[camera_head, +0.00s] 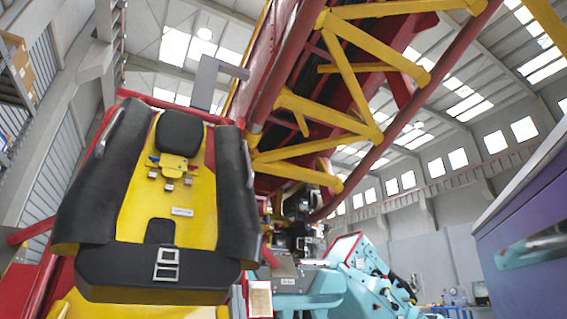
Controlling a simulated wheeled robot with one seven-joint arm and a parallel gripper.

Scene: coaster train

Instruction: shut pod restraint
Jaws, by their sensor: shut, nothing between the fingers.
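The pod seat has a yellow back shell (140,215) and stands at the left, facing me. A black headrest (180,134) is at its top. Long black padded side pieces (92,185) (236,185) run down both sides, with grey handles near their upper parts. A thick black pad (155,275) with a silver buckle (166,265) lies across the bottom. I cannot tell from this view how the restraint is hinged or whether it is latched. My gripper is not in view.
Red and yellow coaster track (335,125) rises behind the pod to the upper right. Teal machinery (365,270) stands behind at centre right. A purple cabinet (520,230) with a teal handle is close at the right. Grey steel columns (100,75) stand at the left.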

